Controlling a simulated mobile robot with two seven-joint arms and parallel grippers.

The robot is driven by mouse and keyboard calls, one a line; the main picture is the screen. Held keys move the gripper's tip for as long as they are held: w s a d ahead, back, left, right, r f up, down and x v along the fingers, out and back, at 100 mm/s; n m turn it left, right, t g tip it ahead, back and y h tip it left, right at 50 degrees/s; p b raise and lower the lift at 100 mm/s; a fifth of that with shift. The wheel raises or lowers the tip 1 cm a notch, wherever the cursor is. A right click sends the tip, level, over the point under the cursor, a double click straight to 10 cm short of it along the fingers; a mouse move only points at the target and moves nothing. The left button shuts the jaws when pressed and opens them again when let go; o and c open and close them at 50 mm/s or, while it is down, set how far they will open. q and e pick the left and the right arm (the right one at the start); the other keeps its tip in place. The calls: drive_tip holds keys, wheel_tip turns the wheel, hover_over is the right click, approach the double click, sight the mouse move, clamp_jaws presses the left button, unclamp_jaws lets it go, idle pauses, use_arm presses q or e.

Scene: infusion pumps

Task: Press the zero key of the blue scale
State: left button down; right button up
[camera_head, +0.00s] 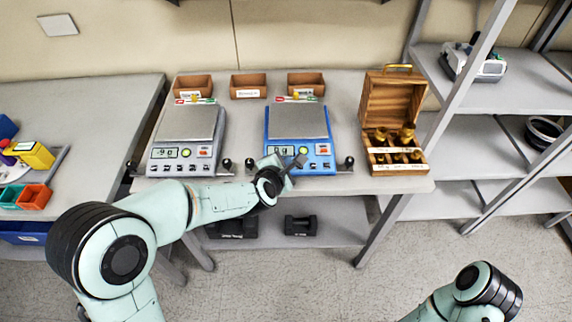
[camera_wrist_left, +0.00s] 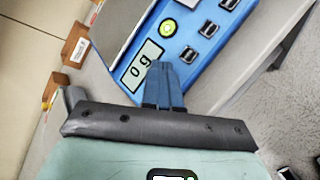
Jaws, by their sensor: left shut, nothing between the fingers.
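The blue scale (camera_head: 272,125) stands on the table with a bare grey weighing plate (camera_head: 298,121); its display (camera_wrist_left: 143,65) reads 0 g. In the left wrist view its front panel carries a round yellow-green key (camera_wrist_left: 168,27) and several dark square keys (camera_wrist_left: 209,28). Labels on the keys are too small to read. My left gripper (camera_head: 299,161) is shut and empty at the front panel, hiding part of it. In the left wrist view its fingertips (camera_wrist_left: 160,66) overlap the display's lower edge; I cannot tell whether they touch. My right gripper is out of view.
A grey scale (camera_head: 158,160) stands to the left. An open wooden weight box (camera_head: 391,103) stands to the right. Three small brown bins (camera_head: 248,86) line the table's back. Dark knobs (camera_head: 349,163) stand near the front edge. My right arm shows at bottom right.

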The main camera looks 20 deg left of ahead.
use_arm(q)
drive_tip(key=shift+r, duration=0.1)
drive_tip(key=r+p, duration=0.2)
drive_tip(key=s+r+p, duration=0.1)
drive_tip(key=r, duration=0.1)
drive_tip(key=shift+d+r+p, duration=0.2)
drive_tip(key=shift+r+p, duration=0.1)
drive_tip(key=shift+p, duration=0.1)
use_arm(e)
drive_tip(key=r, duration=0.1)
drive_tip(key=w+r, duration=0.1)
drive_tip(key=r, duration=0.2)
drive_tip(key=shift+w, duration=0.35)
use_arm(q)
drive_tip(key=shift+s, duration=0.15)
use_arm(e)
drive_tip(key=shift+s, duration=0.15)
